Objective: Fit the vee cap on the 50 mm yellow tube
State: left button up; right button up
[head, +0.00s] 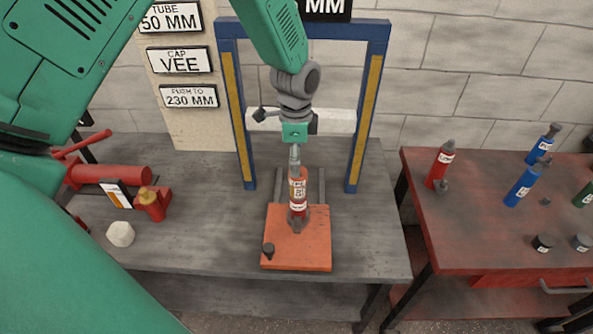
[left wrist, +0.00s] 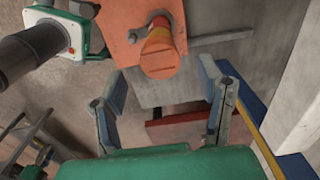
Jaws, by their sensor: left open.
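A mostly red cylinder (head: 298,203) with pale labels stands upright on the orange plate (head: 316,252) under the frame. From the left wrist view its orange end with a yellow band shows (left wrist: 158,55). I cannot tell whether it is the 50 mm yellow tube. My left gripper (head: 295,152) points down over it. In the left wrist view my left gripper (left wrist: 160,80) is open, with nothing between its fingers and the cylinder beyond the tips. In the head view the fingers look edge-on and hide the cylinder's top. I cannot pick out the vee cap. My right gripper is not in view.
A blue frame (head: 369,95) with yellow strips straddles the plate. Signs read VEE (head: 180,61) and 230 MM (head: 189,96). A red jack-like tool (head: 110,173) lies left. The red bench (head: 470,235) holds a red bottle (head: 440,163), blue bottles (head: 522,187) and small caps (head: 542,243).

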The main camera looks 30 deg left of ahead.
pick_arm(q)
notch_tip(320, 180, up, 6)
jog(key=shift+r, duration=0.1)
dwell(0.5)
